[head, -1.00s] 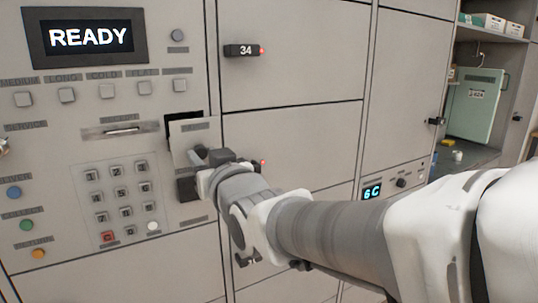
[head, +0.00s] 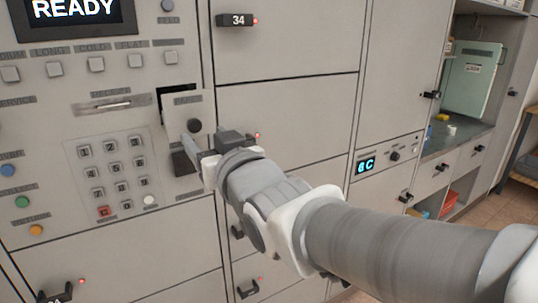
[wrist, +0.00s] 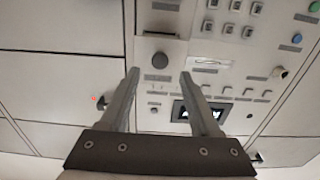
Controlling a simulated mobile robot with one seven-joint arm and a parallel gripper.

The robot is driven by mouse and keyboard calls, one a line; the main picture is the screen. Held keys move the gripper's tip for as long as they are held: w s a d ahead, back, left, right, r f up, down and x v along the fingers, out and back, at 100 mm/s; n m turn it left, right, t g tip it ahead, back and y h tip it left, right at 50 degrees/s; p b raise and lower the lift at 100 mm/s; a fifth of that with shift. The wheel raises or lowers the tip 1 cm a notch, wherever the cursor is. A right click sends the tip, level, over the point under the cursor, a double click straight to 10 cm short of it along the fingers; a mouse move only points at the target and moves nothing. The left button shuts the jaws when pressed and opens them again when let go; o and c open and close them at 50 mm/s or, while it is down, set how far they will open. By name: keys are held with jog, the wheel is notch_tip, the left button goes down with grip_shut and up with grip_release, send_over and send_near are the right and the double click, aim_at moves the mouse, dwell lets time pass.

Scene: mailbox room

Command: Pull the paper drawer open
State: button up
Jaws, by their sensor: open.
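The paper drawer (head: 186,107) is a small grey front with a label too small to read. It stands out from the machine's panel, and a dark gap shows behind its top left. Its round black knob (head: 194,126) is in clear view. In the wrist view the drawer front (wrist: 172,45) and knob (wrist: 160,60) appear upside down. My gripper (wrist: 158,74) is open and empty. Its fingertips lie to either side of the knob's line, apparently short of the knob and apart from it. In the head view my gripper (head: 190,146) is just below the knob.
A keypad (head: 110,165) and a READY screen (head: 75,10) are left of the drawer. A locker handle marked 34 (head: 237,20) juts out at upper right. A counter (head: 455,137) stands at the far right, with open floor (head: 508,200) beside it.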

jog(key=b+v, duration=0.1)
jog(key=v, duration=1.1)
jog(key=shift+b, duration=0.3)
jog(key=shift+d, duration=0.1)
jog(key=w+d+f+m+g+h, duration=0.2)
jog(key=d+f+m+g+h, duration=0.15)
jog(key=d+f+h, duration=0.45)
jog(key=s+d+f+m+g+h, duration=0.1)
jog(key=s+d+f+m+g, duration=0.2)
jog(key=s+d+f+g, duration=0.55)
notch_tip(320, 180, up, 13)
jog(key=d+t+p, duration=0.2)
jog(key=p, duration=1.3)
jog(key=shift+w, duration=0.4)
